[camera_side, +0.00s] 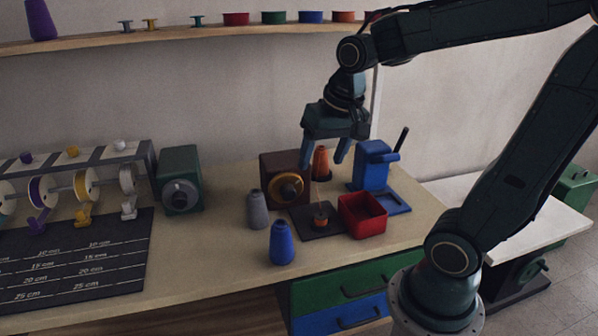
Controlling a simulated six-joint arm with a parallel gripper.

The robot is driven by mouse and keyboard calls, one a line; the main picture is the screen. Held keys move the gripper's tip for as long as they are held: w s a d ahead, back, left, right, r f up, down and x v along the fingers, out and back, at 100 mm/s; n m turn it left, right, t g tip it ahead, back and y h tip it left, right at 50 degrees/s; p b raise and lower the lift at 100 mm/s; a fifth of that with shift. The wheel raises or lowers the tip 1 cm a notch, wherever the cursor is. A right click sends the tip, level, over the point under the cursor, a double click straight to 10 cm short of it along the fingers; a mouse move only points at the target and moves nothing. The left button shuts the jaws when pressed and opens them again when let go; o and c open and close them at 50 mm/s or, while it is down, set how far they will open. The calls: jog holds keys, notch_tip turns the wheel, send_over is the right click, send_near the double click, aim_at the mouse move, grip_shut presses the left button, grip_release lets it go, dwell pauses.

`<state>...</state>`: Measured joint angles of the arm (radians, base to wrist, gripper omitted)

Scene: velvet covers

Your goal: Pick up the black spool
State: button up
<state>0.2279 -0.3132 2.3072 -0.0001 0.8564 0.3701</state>
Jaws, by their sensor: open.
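My gripper (324,154) is open and empty, pointing down, above the spool in the picture. Its fingers show on either side of the orange cone (321,162); their depth relative to it is unclear. Another small dark spool (197,21) stands on the wall shelf.
A red open box (363,216) stands right of the spool, and a brown box with a yellow wheel (286,187) behind it. A blue lever device (374,166) is behind right.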

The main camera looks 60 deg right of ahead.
jog(key=w+d+f+m+g, duration=0.2)
jog(key=w+d+f+m, duration=0.3)
jog(key=d, duration=0.2)
jog(key=m+g, duration=0.1)
jog(key=m, duration=0.4)
send_over(321, 215)
notch_tip(321, 215, down, 8)
jog(key=shift+w+a+r+y, duration=0.2)
jog(key=shift+a+y, duration=0.1)
jog(key=shift+y, duration=0.1)
jog(key=shift+f, duration=4.3)
jog(key=shift+s+d+f, duration=0.1)
jog(key=shift+d+f, duration=0.05)
jog(key=shift+f, duration=1.15)
jog(key=shift+s+d+f, duration=0.1)
jog(key=shift+f, duration=1.2)
